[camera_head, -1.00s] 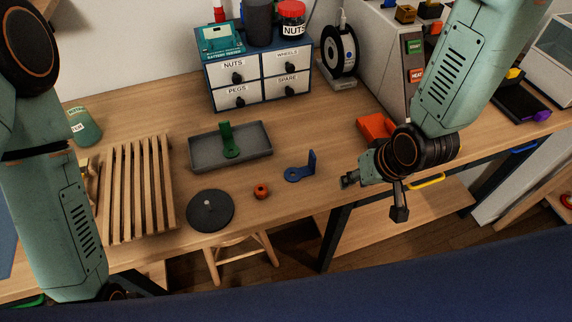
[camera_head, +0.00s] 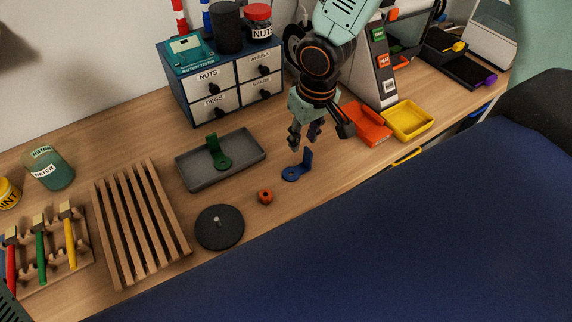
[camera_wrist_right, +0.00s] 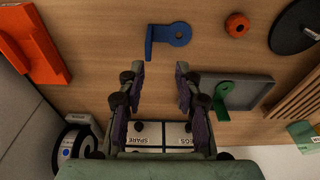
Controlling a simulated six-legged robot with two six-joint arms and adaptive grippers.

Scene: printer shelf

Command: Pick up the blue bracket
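The blue bracket (camera_head: 301,171) stands on the wooden table, with a flat ring-shaped end and an upright plate. It also shows in the right wrist view (camera_wrist_right: 162,34), beyond my fingertips. My right gripper (camera_head: 304,137) is above the table, just behind the bracket in the head view and apart from it. In the right wrist view its two fingers (camera_wrist_right: 160,76) are spread with nothing between them. My left gripper is not in view.
A grey tray (camera_head: 189,180) holds a green bracket (camera_head: 222,161). An orange nut (camera_head: 265,197) and a dark disc (camera_head: 219,235) lie nearby. Orange (camera_head: 367,127) and yellow (camera_head: 407,121) trays are to the right. The drawer cabinet (camera_head: 171,83) is behind. A slatted rack (camera_head: 139,219) is left.

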